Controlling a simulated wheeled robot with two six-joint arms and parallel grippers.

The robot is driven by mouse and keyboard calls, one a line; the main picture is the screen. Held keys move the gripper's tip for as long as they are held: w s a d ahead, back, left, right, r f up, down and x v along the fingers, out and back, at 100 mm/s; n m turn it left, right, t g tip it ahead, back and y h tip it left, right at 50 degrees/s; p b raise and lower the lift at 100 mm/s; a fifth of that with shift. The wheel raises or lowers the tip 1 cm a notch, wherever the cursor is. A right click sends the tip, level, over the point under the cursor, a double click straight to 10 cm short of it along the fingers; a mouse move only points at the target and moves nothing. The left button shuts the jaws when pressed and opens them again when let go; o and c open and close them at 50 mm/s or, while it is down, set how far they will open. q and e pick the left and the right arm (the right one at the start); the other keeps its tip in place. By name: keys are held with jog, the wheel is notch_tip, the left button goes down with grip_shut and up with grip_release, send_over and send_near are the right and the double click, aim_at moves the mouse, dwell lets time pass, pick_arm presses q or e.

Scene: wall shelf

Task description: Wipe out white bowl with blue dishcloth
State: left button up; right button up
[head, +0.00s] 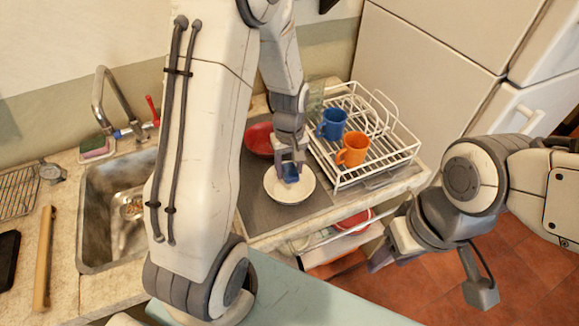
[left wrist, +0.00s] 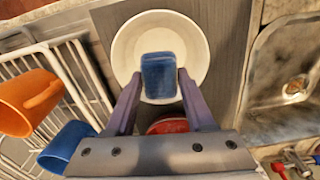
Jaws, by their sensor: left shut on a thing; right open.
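The white bowl (head: 275,192) stands on the dark grey mat beside the dish rack. My left gripper (head: 291,167) is over the bowl, pointing down, shut on the folded blue dishcloth (head: 290,175). In the left wrist view the dishcloth (left wrist: 160,72) sits between the two fingertips, in front of the white bowl (left wrist: 199,40). It covers part of the bowl's inside; I cannot tell whether it touches the bowl. My right gripper (head: 378,262) is open and empty in front of the counter, partly hidden by its own wrist.
A red bowl (head: 258,139) stands behind the white bowl. The white dish rack (head: 388,155) on the right holds a blue mug (head: 331,124) and an orange mug (head: 352,150). The sink (head: 102,210) is left. An open drawer (head: 350,243) juts out in front.

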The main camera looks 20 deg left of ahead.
aim_at(289, 191)
pick_arm(q)
jog(key=shift+f+b, duration=1.5)
jog(key=shift+f, duration=0.9)
jog(key=shift+f+b, duration=0.35)
jog(key=shift+f, duration=0.25)
jog(key=shift+w+a+r, duration=0.1)
jog(key=shift+w+a, duration=0.1)
jog(key=shift+a, duration=0.1)
jog(key=shift+s+p, duration=0.3)
jog(key=shift+s, duration=0.05)
jog(key=shift+s, duration=0.1)
jog(key=shift+s+d, duration=0.15)
jog(key=shift+d, duration=0.05)
jog(key=shift+d, duration=0.15)
